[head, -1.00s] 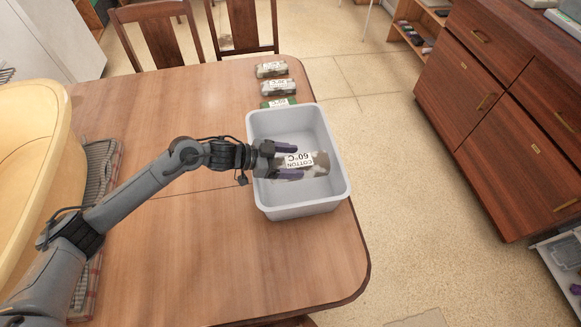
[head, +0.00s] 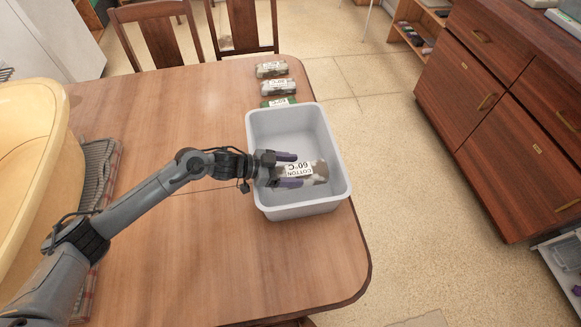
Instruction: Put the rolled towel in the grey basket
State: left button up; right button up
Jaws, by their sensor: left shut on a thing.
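The rolled towel (head: 316,174) is a mottled grey-brown roll with a white band reading "COTTON 60°C". It is within the walls of the grey basket (head: 333,148), low over its floor; I cannot tell whether it touches the floor. My left gripper (head: 292,171) reaches in over the basket's left wall. Its purple-tipped fingers lie on either side of the towel's left end, shut on it. The towel's far end sticks out to the right of the fingers. My right gripper is not in view.
Three more labelled rolls (head: 278,87) lie in a row behind the basket. A yellow tub (head: 30,170) and a grey rack (head: 98,165) are on the left of the wooden table (head: 190,255). The basket stands by the table's right edge. Chairs stand behind.

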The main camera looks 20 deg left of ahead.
pick_arm(q)
jog(key=o, duration=1.1)
jog(key=shift+r, duration=0.6)
jog(key=p+v, duration=0.2)
jog(key=v, duration=1)
